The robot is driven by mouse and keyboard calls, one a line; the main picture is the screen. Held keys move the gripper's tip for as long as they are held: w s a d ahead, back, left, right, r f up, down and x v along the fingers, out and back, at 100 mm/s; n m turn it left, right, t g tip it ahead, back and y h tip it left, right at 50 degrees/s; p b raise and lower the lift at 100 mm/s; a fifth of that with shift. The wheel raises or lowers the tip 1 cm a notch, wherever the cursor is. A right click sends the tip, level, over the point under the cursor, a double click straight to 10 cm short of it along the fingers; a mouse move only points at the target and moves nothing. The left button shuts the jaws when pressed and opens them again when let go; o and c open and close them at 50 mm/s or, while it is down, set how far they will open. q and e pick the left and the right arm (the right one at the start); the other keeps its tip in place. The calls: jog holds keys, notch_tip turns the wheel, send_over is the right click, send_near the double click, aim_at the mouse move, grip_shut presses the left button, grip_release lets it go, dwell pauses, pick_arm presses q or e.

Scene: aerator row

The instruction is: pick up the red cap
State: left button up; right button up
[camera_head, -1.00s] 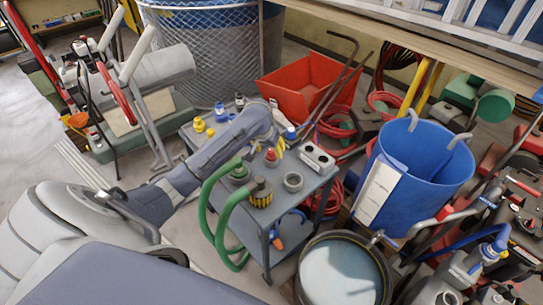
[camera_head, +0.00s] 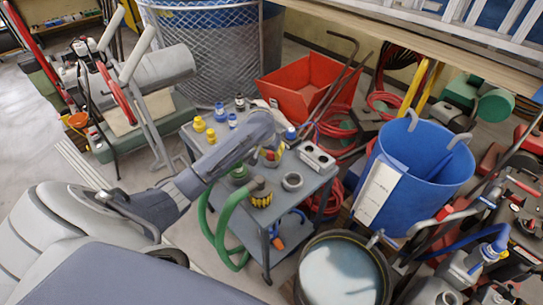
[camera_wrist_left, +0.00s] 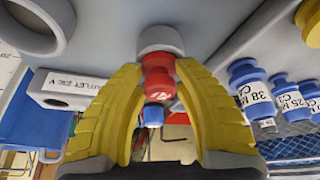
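The red cap (camera_wrist_left: 158,75) sits upright between the yellow fingertips of my left gripper (camera_wrist_left: 160,72) in the left wrist view, with a grey round piece (camera_wrist_left: 160,38) against it. The fingers flank the cap closely, and thin gaps seem to show on both sides. In the head view my left gripper (camera_head: 273,152) is over the grey cart (camera_head: 232,225), and only a bit of the red cap (camera_head: 269,155) shows beside its fingers. My right gripper is not in view.
On the cart stand yellow bottles (camera_head: 199,124), blue-capped bottles (camera_head: 232,120), a grey ring (camera_head: 292,181), a yellow-black part (camera_head: 261,199) and a grey block with holes (camera_head: 316,156). A green hose (camera_head: 226,232) hangs in front. A blue bin (camera_head: 425,165) stands right, a red tub (camera_head: 300,85) behind.

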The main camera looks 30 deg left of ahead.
pick_arm(q)
jog(key=c, duration=0.4)
grip_shut()
jog(key=shift+s+f, duration=0.1)
